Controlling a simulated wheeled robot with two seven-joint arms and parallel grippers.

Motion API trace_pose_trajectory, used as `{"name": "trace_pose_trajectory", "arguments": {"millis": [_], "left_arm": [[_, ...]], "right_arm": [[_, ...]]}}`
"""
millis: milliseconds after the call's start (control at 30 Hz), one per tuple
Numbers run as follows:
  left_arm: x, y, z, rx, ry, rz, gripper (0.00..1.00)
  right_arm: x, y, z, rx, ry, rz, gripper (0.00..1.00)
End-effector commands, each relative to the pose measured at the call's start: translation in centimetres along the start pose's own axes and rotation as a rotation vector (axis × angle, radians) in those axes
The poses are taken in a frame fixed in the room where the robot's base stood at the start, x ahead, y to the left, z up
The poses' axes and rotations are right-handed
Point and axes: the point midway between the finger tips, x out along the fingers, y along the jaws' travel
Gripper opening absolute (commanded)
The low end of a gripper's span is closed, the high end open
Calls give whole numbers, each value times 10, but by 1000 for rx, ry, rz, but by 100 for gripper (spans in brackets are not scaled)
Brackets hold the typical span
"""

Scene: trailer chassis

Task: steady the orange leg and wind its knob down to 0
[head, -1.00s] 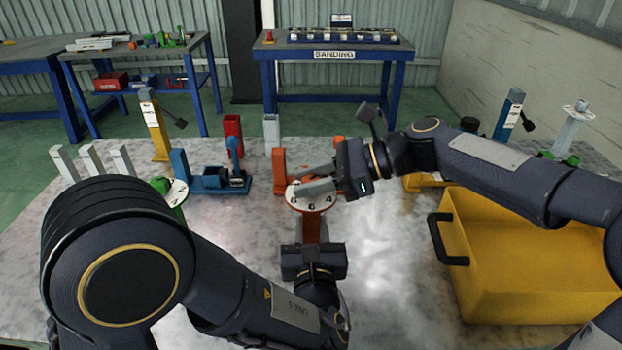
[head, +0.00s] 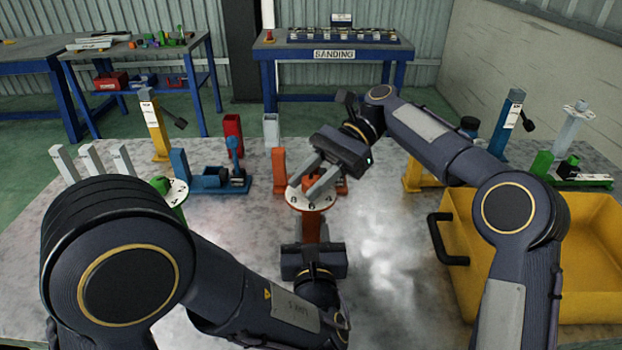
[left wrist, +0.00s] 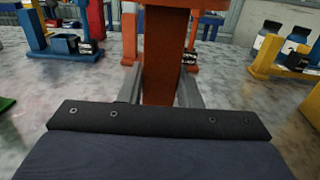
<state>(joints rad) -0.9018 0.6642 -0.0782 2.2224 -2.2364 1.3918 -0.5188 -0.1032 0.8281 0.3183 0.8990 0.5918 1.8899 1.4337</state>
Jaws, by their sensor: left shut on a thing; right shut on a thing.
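The orange leg (head: 312,229) stands upright on the bench and also shows in the left wrist view (left wrist: 165,50). My left gripper (head: 313,240) is shut around its shaft from the front, one finger on each side in the left wrist view (left wrist: 160,92). A white numbered dial with an orange rim (head: 320,202) sits on top of the leg. My right gripper (head: 304,186) is shut over the dial, its fingers reaching down-left. The knob between them is largely hidden by the fingers. The numbers are too small to read surely.
An orange block (head: 279,168) stands just behind the leg. A blue stand (head: 212,180) is to the left, and a yellow bin (head: 590,255) with a black handle is to the right. Bare bench lies between the leg and the bin.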

Motion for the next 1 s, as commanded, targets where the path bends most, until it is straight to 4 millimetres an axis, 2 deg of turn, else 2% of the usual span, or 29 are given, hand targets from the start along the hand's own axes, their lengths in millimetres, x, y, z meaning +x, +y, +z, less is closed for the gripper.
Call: {"name": "trace_pose_trajectory", "arguments": {"millis": [300,800,833,1000], "left_arm": [[0,-1,-2,3,6,-3,0],[-1,0,-3,4,9,-3,0],[-1,0,-3,4,9,-3,0],[-1,0,-3,4,9,-3,0]], "right_arm": [[0,0,3,-50,-5,103,9],[-1,1,4,-58,-5,116,8],[-1,1,4,-58,-5,116,33],[-1,0,2,-55,-4,116,53]]}}
